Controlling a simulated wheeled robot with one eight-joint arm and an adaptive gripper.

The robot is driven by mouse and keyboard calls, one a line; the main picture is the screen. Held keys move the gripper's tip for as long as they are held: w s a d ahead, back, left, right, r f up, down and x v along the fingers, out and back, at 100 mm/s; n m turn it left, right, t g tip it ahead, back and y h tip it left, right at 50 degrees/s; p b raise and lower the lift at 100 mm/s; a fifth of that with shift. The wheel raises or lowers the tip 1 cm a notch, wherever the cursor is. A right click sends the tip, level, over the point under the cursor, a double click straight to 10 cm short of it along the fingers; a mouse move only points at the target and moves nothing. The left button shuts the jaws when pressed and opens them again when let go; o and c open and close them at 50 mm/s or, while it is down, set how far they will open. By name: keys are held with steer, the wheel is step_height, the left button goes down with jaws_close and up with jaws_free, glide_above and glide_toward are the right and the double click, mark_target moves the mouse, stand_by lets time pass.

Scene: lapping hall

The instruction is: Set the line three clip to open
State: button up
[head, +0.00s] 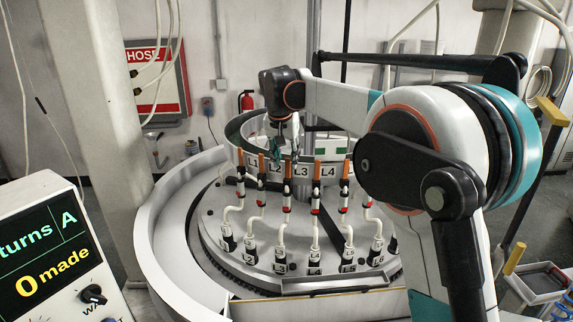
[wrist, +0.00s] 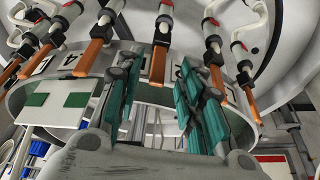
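The line three clip (head: 287,170) is on the ring stand beside the L3 label (head: 302,171), with an orange lever above a black and red body. Its white hose runs down to the black L3 socket (head: 279,261). In the wrist view, the clip (wrist: 159,62) appears between the finger tips, its orange lever pointing toward my palm. My gripper (head: 281,150) is above and behind the ring. In the wrist view, my gripper (wrist: 160,88) is open, with teal-padded fingers apart on either side of the lever. I cannot tell whether either finger touches it.
Neighbouring orange-levered clips stand close on both sides, including line four (wrist: 98,50) and line two (wrist: 217,75). A curved grey guard (head: 152,240) surrounds the round table. A display box (head: 50,260) stands at the left front.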

steer(key=v, duration=0.8)
steer(key=shift+r, duration=0.3)
steer(key=shift+s, duration=0.1)
steer(key=s+d+f+n+t+b, duration=0.1)
steer(key=s+d+f+b, duration=0.4)
steer(key=s+f+b, duration=0.7)
steer(key=s+d+f+n+t+y+b, duration=0.1)
steer(key=s+d+f+b, duration=0.3)
steer(key=s+f+b, duration=0.9)
steer(key=s+d+f+n+t+b, duration=0.1)
steer(key=s+d+f+b, duration=0.4)
steer(key=f, duration=2.4)
steer(key=s+b, duration=0.7)
steer(key=s, duration=0.4)
steer(key=shift+d+n+b, duration=0.3)
steer(key=shift+n+b, duration=0.1)
steer(key=shift+a+f, duration=0.1)
